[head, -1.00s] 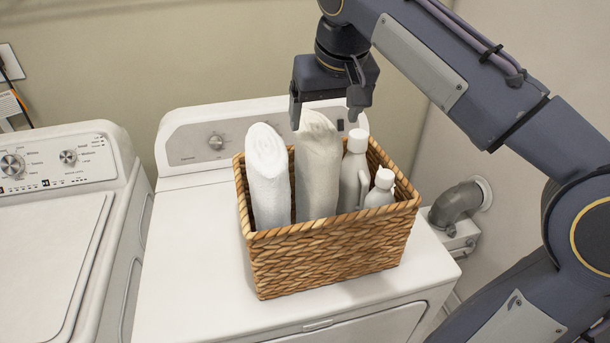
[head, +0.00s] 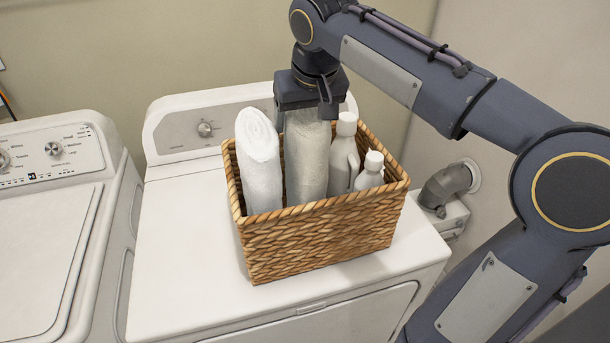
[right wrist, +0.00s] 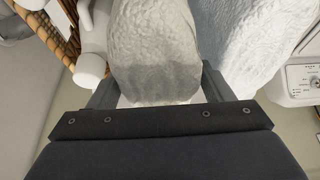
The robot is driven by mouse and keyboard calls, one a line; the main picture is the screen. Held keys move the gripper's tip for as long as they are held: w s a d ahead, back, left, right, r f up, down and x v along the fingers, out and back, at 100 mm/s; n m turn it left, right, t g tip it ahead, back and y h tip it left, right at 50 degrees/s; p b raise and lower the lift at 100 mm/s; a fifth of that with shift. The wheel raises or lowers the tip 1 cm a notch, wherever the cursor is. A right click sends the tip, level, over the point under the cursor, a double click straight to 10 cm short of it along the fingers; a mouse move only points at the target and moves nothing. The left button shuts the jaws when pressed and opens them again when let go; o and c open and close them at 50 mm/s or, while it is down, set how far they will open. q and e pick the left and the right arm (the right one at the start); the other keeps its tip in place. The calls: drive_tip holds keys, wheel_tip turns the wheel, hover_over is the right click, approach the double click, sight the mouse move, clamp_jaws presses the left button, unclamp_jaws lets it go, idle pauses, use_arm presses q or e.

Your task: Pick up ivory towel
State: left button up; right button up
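The ivory towel (head: 306,160) stands rolled upright in the wicker basket (head: 318,240), between the white towel and the bottles. My right gripper (head: 305,112) is above the basket, pointing down, with its fingers lowered on either side of the ivory towel's top. In the right wrist view the ivory towel (right wrist: 155,50) lies between the two spread fingers, and I see no clear squeeze on it. The fingertips are partly hidden by the towels there. My left gripper is not in view.
A rolled white towel (head: 260,165) stands close on the left in the basket. Two white bottles (head: 343,155) (head: 371,172) stand on the right. The basket sits on a white machine (head: 180,250); its top is clear left of the basket. Another machine (head: 45,240) stands further left.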

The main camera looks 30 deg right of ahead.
drive_tip(key=shift+s+f, duration=0.1)
drive_tip(key=shift+f, duration=0.3)
drive_tip(key=c, duration=1.2)
